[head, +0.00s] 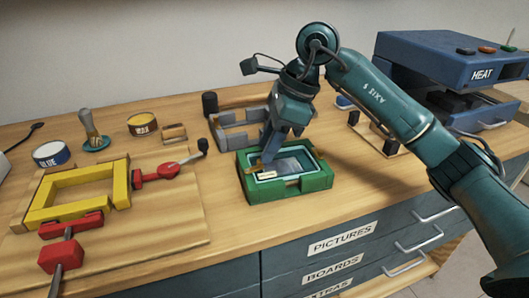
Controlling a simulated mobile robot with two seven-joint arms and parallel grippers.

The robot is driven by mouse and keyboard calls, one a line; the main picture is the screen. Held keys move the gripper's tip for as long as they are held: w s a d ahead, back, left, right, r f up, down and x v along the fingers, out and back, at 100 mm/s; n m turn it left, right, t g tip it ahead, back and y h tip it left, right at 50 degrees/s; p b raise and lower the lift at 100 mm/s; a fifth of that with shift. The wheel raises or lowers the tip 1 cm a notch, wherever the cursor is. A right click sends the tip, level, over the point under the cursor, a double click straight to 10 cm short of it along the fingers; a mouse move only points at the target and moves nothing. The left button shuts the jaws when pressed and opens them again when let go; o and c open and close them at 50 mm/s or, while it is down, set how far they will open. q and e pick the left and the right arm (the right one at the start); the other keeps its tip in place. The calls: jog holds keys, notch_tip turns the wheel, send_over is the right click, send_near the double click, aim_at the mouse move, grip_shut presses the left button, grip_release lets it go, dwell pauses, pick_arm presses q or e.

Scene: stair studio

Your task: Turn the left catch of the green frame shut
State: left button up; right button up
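The green frame (318,181) lies flat on the wooden bench in the middle of the head view. A pale, glassy panel with a picture (295,164) lies inside it. A small brass-coloured piece, seemingly the left catch (256,167), shows at the frame's left side, partly hidden by my gripper. My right gripper (267,158) points down at this spot, its tips at or just above the brass piece. I cannot tell whether they touch it or how far apart the fingers are. A small cream label (267,175) lies just in front. My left gripper is out of view.
A grey frame (232,140) stands close behind the green one. At left, a yellow frame (72,212) with red clamps (168,171) lies on a board. A blue heat press (440,60) stands at back right. Drawers (345,240) line the bench front.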

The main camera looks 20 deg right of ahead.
aim_at(254, 166)
jog(key=shift+x, duration=1.15)
jog(key=shift+c, duration=0.4)
grip_shut()
